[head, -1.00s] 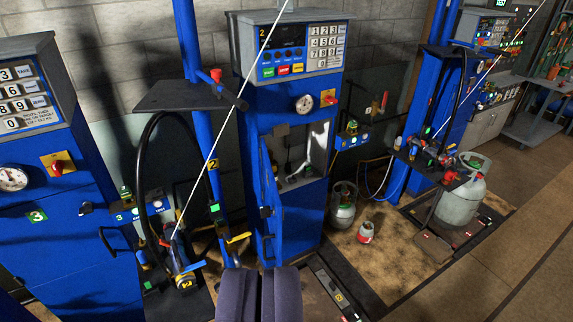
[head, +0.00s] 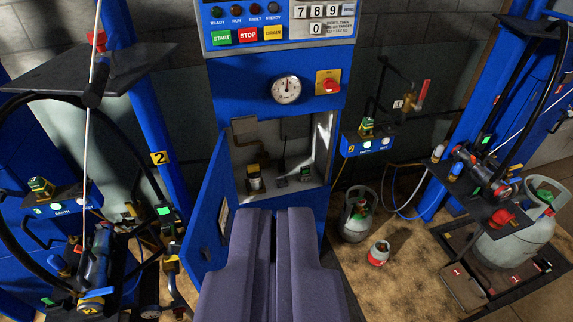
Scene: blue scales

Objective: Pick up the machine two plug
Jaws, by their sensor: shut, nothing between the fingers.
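The machine two scale cabinet (head: 240,105) is a tall blue unit in the middle of the head view. Its door (head: 208,212) hangs open to the left. Inside the lit recess, a small pale and black plug-like piece (head: 254,180) with a yellow-brown part above it sits at the left. I cannot tell for sure which one is the plug. My gripper (head: 279,212) is dark purple, shut and empty, just in front of and below the recess. It hides the cabinet's lower part.
The open door and a blue post (head: 155,120) stand left of my gripper. A filling hose and nozzle (head: 95,270) hang at the lower left. A grey gas cylinder (head: 355,218) and a small red-and-white canister (head: 378,253) stand on the floor at the right.

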